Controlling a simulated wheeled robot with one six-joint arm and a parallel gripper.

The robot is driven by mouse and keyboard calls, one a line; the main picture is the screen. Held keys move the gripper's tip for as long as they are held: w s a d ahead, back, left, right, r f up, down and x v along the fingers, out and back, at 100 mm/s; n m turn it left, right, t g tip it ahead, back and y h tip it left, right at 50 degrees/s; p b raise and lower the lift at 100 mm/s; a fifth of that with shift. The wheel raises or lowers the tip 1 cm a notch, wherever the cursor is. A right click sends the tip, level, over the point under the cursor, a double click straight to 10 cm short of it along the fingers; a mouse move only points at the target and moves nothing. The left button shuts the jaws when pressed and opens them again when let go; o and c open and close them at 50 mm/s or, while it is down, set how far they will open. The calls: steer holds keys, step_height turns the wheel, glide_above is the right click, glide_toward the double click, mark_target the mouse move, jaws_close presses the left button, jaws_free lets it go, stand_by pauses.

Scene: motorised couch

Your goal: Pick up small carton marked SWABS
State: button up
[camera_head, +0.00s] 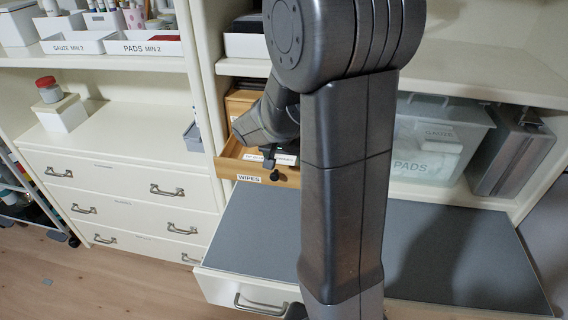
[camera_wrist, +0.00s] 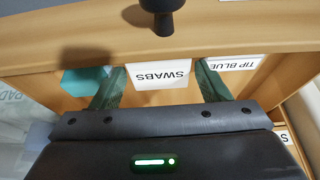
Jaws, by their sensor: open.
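The small white carton marked SWABS (camera_wrist: 160,75) stands in an open wooden drawer, its lettering upside down in the wrist view. My gripper (camera_wrist: 161,68) is open, with one green finger on each side of the carton. I cannot tell whether either finger touches it. In the head view my gripper (camera_head: 268,154) is down at the open drawer marked WIPES (camera_head: 284,179). My arm hides part of the drawer there, and I cannot make out the SWABS carton for certain.
A carton marked TIP BLUE (camera_wrist: 236,65) is close to the right finger. A teal item (camera_wrist: 84,81) lies left of the left finger. The drawer's dark knob (camera_wrist: 162,18) is at the top. A clear PADS bin (camera_head: 425,150) stands right of my arm, above a grey surface (camera_head: 450,255).

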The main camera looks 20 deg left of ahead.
steer(key=shift+x, duration=0.9)
steer(key=c, duration=0.7)
